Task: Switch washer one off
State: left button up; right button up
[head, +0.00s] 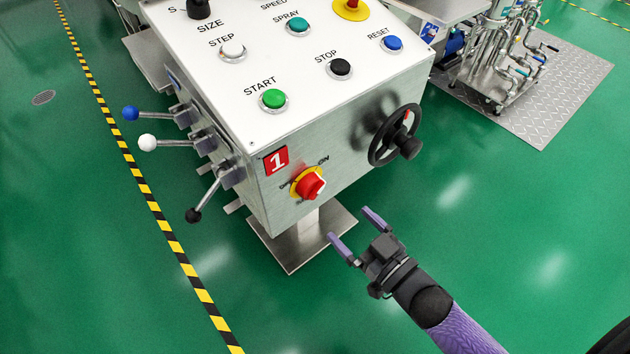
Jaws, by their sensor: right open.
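The washer one control box (330,130) stands on a post, with a red label "1" (276,160) on its front face. Below the label is a red rotary switch (311,184) on a yellow plate, with "ON" printed at its upper right; the other lettering is partly hidden by the knob. The knob's exact setting is hard to read. My right gripper (358,228) is open and empty, to the lower right of the switch and apart from it. Its two purple fingers point up and left towards the box. My left gripper is not in view.
A black handwheel (396,136) sticks out of the front face, right of the switch. Levers with blue, white and black (193,215) knobs stick out of the left side. Push buttons, including green START (273,99), cover the top.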

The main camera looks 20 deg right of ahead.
aim_at(318, 193)
jog(key=b+x, duration=0.4)
jog(key=x, duration=0.5)
jog(key=shift+a+f, duration=0.1)
jog(key=shift+w+a, duration=0.2)
jog(key=shift+w, duration=0.25)
jog(key=c, duration=1.1)
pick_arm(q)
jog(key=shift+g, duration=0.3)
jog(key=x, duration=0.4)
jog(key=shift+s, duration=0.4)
